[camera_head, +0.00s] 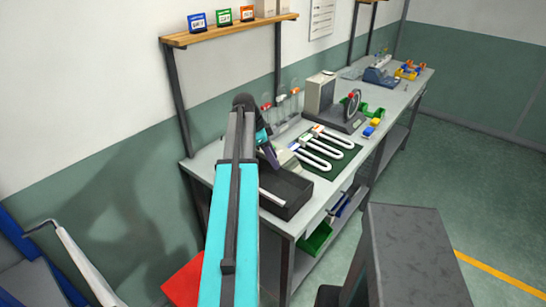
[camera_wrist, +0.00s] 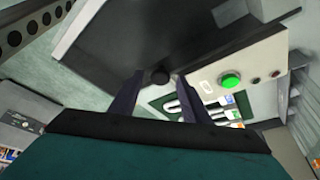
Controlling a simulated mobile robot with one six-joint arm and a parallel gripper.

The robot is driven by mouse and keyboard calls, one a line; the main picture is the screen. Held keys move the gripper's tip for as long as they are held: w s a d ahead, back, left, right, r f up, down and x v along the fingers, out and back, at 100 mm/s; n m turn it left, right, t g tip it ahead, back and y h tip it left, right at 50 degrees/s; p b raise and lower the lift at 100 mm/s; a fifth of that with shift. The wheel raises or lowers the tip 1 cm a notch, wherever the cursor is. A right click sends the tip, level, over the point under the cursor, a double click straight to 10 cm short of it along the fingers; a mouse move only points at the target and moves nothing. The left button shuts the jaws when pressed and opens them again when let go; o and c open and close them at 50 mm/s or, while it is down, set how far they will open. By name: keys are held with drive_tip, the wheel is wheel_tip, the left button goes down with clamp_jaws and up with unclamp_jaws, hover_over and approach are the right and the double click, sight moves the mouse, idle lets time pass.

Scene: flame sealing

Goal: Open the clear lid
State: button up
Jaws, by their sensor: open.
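The clear lid (camera_wrist: 190,35) looks like a dark, see-through panel across the top of the wrist view. A dark round knob (camera_wrist: 158,76) sits at its lower edge. My gripper (camera_wrist: 158,82) is open, with one finger on each side of the knob; I cannot tell whether they touch it. The pale machine panel (camera_wrist: 255,75) to the right carries a green button (camera_wrist: 230,82). In the head view my gripper (camera_head: 271,158) is over the bench beside a black box (camera_head: 285,187). My arm hides much of the lid area there.
White U-shaped tubes (camera_head: 325,150) lie on a green mat (camera_head: 332,165) to the right of my gripper. Behind stand glass flasks (camera_head: 281,100) and a grey device (camera_head: 320,95). A wooden shelf (camera_head: 230,30) hangs above the bench.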

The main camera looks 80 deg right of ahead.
drive_tip(key=shift+f, duration=0.1)
clamp_jaws()
drive_tip(key=shift+s, duration=0.25)
idle(0.3)
